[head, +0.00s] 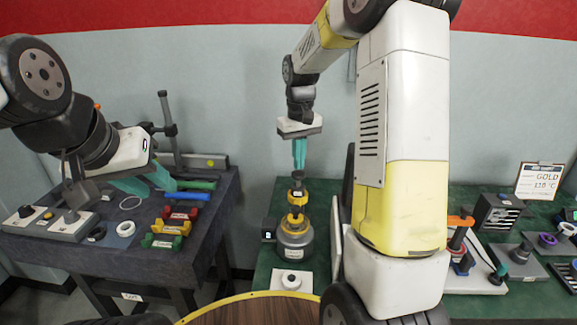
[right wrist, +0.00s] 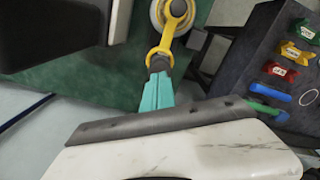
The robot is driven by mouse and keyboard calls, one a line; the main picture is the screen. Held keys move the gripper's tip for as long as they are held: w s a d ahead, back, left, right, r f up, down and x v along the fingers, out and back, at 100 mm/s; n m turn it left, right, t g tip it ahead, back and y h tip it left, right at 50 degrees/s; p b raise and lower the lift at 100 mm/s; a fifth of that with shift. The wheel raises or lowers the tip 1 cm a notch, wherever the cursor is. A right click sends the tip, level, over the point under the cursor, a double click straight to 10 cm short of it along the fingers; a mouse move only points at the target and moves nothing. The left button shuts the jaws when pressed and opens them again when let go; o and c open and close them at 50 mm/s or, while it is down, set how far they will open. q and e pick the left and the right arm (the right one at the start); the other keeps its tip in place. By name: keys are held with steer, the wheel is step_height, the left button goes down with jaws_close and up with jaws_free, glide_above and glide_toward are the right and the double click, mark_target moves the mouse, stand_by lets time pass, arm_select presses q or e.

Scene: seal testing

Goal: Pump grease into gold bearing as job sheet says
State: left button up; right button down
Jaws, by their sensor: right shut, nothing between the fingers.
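The job sheet (head: 538,181) stands on a clipboard at the far right in the head view and reads GOLD and what looks like 110 °C. A grey canister with yellow fittings and a dark top (head: 295,232), which looks like the grease pump, stands on the green bench. My right gripper (head: 299,168) points down just above its dark top, teal fingers shut and empty; I cannot tell if they touch it. The right wrist view shows the yellow fitting (right wrist: 165,48) beyond the fingertips. My left gripper (head: 149,184) is open and empty above the left table. I cannot make out which part is the gold bearing.
My right arm hides the middle of the green bench; several devices stand right.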

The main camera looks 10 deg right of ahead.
step_height(320, 180, up, 6)
stand_by(0.5)
steer(key=s+a+r+m+t+y, duration=0.1)
steer(key=s+r+t, duration=0.2)
steer(key=s, duration=0.9)
steer(key=s+a+r+m+t+y, duration=0.1)
steer(key=s+r+t, duration=0.2)
steer(key=s, duration=0.9)
steer(key=shift+s+r, duration=0.15)
steer(key=shift+r, duration=0.05)
steer(key=shift+a, duration=0.1)
